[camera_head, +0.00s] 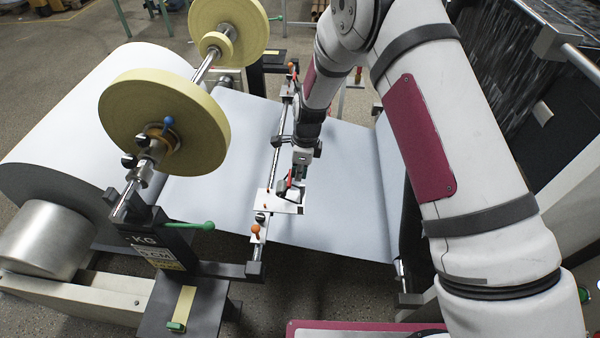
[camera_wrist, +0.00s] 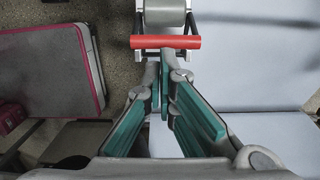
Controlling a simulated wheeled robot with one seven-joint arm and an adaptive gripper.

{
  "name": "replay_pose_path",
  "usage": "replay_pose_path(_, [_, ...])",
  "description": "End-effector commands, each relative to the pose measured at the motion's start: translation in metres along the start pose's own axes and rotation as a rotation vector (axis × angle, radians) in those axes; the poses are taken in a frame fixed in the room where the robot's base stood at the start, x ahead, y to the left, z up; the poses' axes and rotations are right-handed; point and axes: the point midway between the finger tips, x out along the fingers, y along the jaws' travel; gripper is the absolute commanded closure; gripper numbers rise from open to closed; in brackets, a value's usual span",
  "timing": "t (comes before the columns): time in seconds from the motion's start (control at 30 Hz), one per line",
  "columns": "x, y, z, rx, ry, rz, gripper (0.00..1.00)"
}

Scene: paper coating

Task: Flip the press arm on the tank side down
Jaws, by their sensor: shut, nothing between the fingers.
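My gripper (camera_wrist: 165,68) is shut and empty in the wrist view, its teal-padded fingers meeting just below a red bar handle (camera_wrist: 165,42). The handle is joined by a thin dark frame to a grey roller (camera_wrist: 165,13), cut off by the top edge. I cannot tell whether the fingertips touch the handle. In the head view my gripper (camera_head: 294,180) is low over the pale paper sheet (camera_head: 340,160), close above a white plate (camera_head: 277,202) on the cross rail. The red part is mostly hidden there. Which part is the tank-side press arm is unclear.
A large paper roll (camera_head: 60,130) lies at left, with yellow tape discs (camera_head: 160,105) on a shaft beside it. A green lever (camera_head: 190,225) and an orange knob (camera_head: 256,229) sit near the front end of the rail. Open paper lies right of the rail.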

Motion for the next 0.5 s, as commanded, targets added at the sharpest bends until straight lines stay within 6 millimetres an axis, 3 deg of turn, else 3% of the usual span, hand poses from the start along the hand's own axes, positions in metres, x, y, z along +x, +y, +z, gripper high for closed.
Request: replay_pose_path(0.5, [0.0024,-0.0001,0.009,-0.002,0.068,0.001,1.0])
